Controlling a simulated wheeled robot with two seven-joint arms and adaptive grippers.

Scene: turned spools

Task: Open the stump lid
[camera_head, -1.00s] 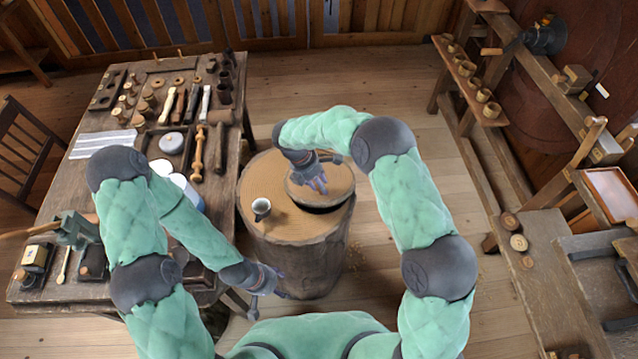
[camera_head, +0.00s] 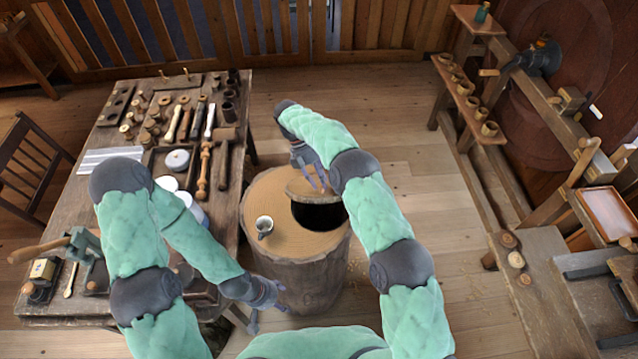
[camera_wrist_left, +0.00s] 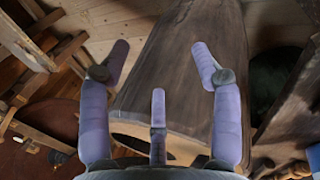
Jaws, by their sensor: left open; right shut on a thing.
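The wooden stump (camera_head: 300,262) stands in the middle of the head view, with a dark hollow (camera_head: 318,215) open in the right part of its top. The round wooden lid (camera_head: 304,188) is over the far side of the hollow, partly hidden by my right arm. My right gripper (camera_head: 314,180) is shut on the lid at its far side. My left gripper (camera_head: 270,308) is open and empty, low beside the front left of the stump. In the left wrist view the stump's bark side (camera_wrist_left: 180,70) lies beyond its spread fingers.
A small metal mug (camera_head: 264,226) stands on the stump top, left of the hollow. A workbench (camera_head: 90,185) with tools and spools is at left. A lathe frame and shelves stand at right. Floor between is clear.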

